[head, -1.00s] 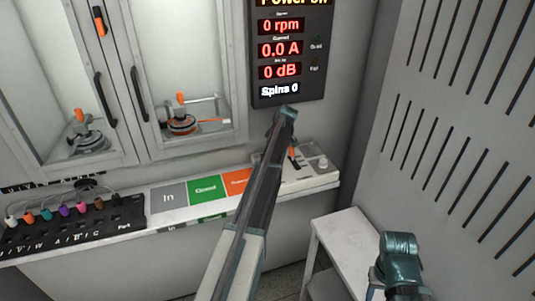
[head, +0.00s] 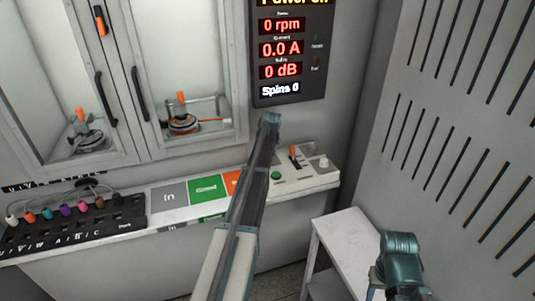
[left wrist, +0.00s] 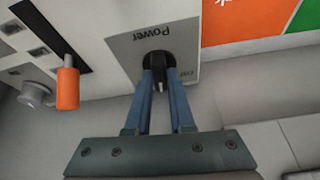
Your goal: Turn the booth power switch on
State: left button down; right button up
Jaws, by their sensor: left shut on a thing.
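The booth power switch is a black knob (left wrist: 158,82) on a light panel marked "Power" (left wrist: 165,35), which appears upside down in the left wrist view. My left gripper (left wrist: 159,80) has its two blue fingers closed on either side of the knob. A small label, apparently "Off", is beside the knob. In the head view my left arm hides the switch and the fingers.
The control box (head: 315,180) carries an orange-handled slider (head: 293,155), a white knob (head: 323,162) and a green button (head: 277,175). Coloured pads, including a green one (head: 206,187), lie left. A white stand (head: 350,240) is in front, and a slotted wall (head: 460,130) is right.

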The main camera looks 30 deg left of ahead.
pick_arm(q)
jog(key=m+h, duration=0.1)
jog(key=m, duration=0.2)
jog(key=shift+s+a+m+t, duration=0.1)
jog(key=shift+m+t, duration=0.2)
jog(key=shift+t, duration=0.1)
jog(key=shift+m+h, duration=0.8)
jog(key=shift+m, duration=1.3)
jog(key=c, duration=0.8)
grip_release()
jog(key=shift+a, duration=0.1)
jog(key=shift+r, duration=0.1)
pick_arm(e)
jog(key=shift+r, duration=0.1)
pick_arm(q)
jog(key=p+v, duration=1.2)
jog(key=v, duration=0.1)
jog(key=shift+s+r+p, duration=0.2)
jog(key=shift+s+p, duration=0.1)
jog(key=shift+p, duration=0.1)
pick_arm(e)
notch_tip(320, 180, up, 13)
jog(key=shift+f, duration=0.2)
